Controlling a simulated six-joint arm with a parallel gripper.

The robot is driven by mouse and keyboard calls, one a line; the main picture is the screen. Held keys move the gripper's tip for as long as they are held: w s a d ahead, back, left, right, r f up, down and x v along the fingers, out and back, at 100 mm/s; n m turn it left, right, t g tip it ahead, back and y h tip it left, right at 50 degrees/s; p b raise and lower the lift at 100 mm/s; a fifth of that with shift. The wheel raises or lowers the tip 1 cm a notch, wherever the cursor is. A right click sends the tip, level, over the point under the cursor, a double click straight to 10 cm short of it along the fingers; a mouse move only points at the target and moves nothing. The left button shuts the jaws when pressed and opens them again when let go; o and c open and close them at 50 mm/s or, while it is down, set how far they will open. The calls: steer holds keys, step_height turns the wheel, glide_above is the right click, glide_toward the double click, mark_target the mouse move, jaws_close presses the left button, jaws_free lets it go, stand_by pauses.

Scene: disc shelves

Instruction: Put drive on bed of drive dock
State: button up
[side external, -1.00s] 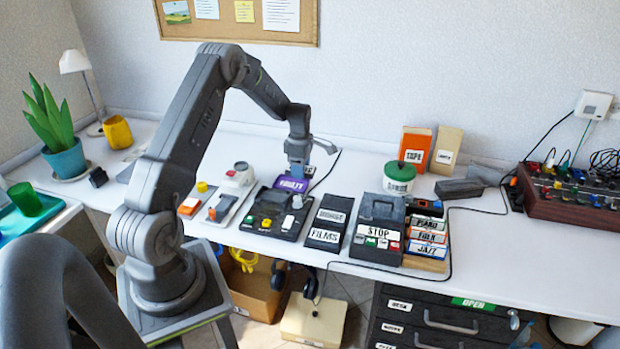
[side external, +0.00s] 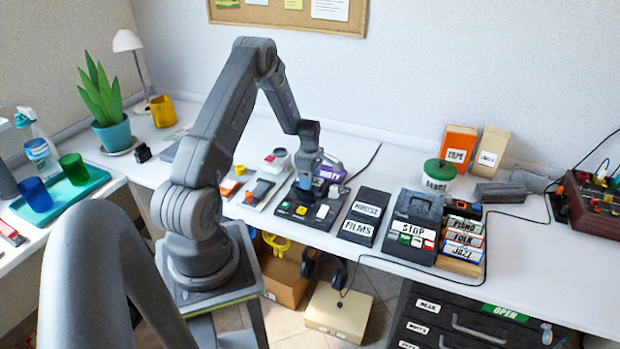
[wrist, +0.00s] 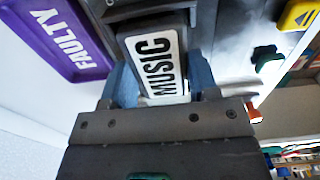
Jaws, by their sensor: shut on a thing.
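The drive (wrist: 155,66), dark with a white MUSIC label, is between my gripper's blue-grey fingers in the wrist view. My gripper (side external: 310,172) is shut on it, low over the back of the drive dock (side external: 290,221). The dock is a dark unit with yellow, green and white buttons. In the wrist view its yellow button (wrist: 299,15) and green button (wrist: 268,57) show at upper right. The drive's far end meets dark grey parts at the top of the wrist view; I cannot tell whether it touches the bed. The bed is mostly hidden.
A purple FAULTY tray (side external: 331,173) stands close behind the dock; it also shows in the wrist view (wrist: 62,38). Small devices (side external: 259,191) lie to the left. A black cable runs behind.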

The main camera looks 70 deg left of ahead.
steer(key=shift+f, duration=0.15)
steer(key=o, duration=1)
